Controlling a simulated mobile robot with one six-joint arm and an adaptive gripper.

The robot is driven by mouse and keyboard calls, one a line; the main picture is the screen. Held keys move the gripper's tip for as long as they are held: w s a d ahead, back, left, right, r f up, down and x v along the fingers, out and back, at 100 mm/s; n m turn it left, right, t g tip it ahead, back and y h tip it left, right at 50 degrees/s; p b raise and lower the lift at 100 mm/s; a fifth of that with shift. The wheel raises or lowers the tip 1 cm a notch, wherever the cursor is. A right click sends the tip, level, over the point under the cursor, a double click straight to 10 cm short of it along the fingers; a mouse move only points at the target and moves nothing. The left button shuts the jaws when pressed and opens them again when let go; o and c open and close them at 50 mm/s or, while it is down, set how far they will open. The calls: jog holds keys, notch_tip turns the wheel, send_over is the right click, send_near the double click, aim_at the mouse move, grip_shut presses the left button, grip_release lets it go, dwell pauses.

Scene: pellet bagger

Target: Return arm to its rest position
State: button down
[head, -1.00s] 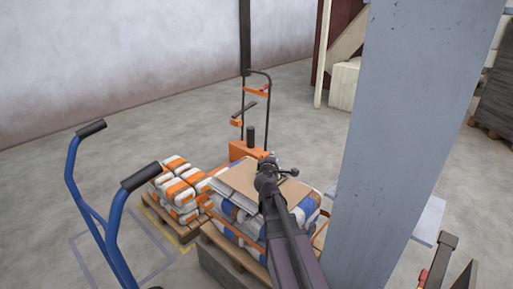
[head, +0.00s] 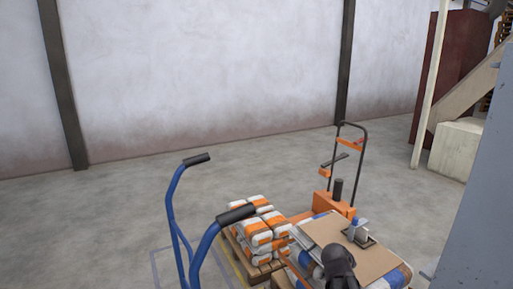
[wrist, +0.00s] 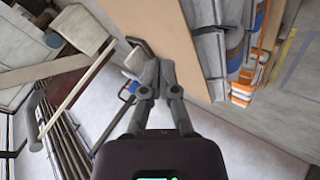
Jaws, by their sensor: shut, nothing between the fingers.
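My gripper (wrist: 157,72) shows in the wrist view with its two grey fingers together and nothing between them. In the head view, the dark rounded end of my arm (head: 339,266) is at the lower edge, in front of the cardboard sheet (head: 325,229); its fingers cannot be made out there. The sheet lies on a stack of white, blue and orange bags (head: 394,277).
A blue hand-truck frame (head: 178,215) stands at the left front. Orange and white bags (head: 257,228) lie on a pallet behind it. An orange truck with a black handle (head: 335,200) stands beyond the stack. A grey column (head: 480,215) is at right. Floor at left is clear.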

jog(key=s+a+f+m+g+y, duration=0.1)
jog(key=s+a+f+g+y, duration=0.2)
jog(key=s+a, duration=0.35)
jog(key=s+a+f+m+g+y, duration=0.1)
jog(key=s+a+f+g+y, duration=0.15)
jog(key=s+a, duration=0.35)
notch_tip(320, 180, up, 14)
jog(key=a+y+p, duration=0.1)
jog(key=p, duration=1.3)
jog(key=shift+a, duration=0.35)
jog(key=shift+g, duration=0.25)
